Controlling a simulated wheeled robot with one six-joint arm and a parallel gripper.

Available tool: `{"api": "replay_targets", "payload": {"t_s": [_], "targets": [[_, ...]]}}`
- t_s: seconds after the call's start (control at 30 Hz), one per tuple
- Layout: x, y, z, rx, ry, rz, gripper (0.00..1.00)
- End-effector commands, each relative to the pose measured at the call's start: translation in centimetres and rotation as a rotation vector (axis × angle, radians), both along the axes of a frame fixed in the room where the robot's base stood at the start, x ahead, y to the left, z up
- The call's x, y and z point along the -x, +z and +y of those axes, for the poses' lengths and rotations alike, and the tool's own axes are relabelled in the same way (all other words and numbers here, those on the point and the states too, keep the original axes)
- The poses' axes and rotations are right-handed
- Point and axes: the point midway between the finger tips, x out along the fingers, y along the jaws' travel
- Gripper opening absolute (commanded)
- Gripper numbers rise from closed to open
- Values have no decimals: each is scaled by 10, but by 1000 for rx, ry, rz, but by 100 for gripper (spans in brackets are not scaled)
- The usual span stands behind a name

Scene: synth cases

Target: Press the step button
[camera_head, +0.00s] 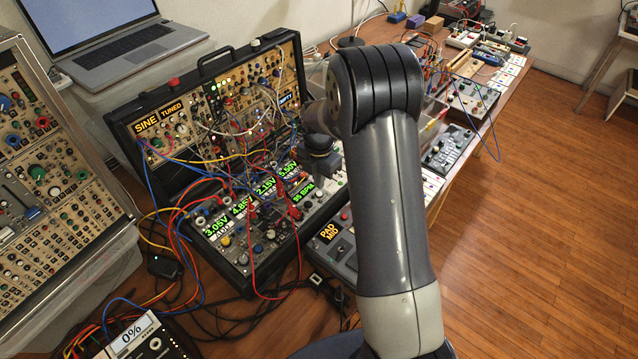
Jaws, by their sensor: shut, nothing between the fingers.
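A black synth case (190,108) stands open on the table, its lid section upright with a "SINE TUNED" label. Its lower panel (268,232) carries green displays reading 3.05V, 4.85V, 2.15V, 5.50V and 95 BPM. Small knobs and buttons sit below the displays; I cannot tell which is the step button. My gripper (322,166) shows as a small dark shape just left of my arm, over the right part of the panel. It appears shut and empty. Its fingertips are hard to make out, and I cannot tell whether it touches the panel. My arm hides what lies behind it.
Patch cables cross the panel and hang around it. A laptop (115,40) is behind, another synth rack (50,190) at left, and a "0%" device (145,338) at bottom left. Wooden floor at right is clear.

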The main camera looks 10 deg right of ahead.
Motion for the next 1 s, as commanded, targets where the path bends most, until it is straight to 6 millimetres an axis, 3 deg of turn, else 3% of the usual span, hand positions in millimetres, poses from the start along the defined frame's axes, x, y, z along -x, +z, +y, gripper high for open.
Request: {"api": "replay_targets", "payload": {"t_s": [0.23, 0.67, 1.0], "targets": [[0, -24, 0, 0, 0, 0, 0], [0, -28, 0, 0, 0, 0, 0], [0, -48, 0, 0, 0, 0, 0]]}}
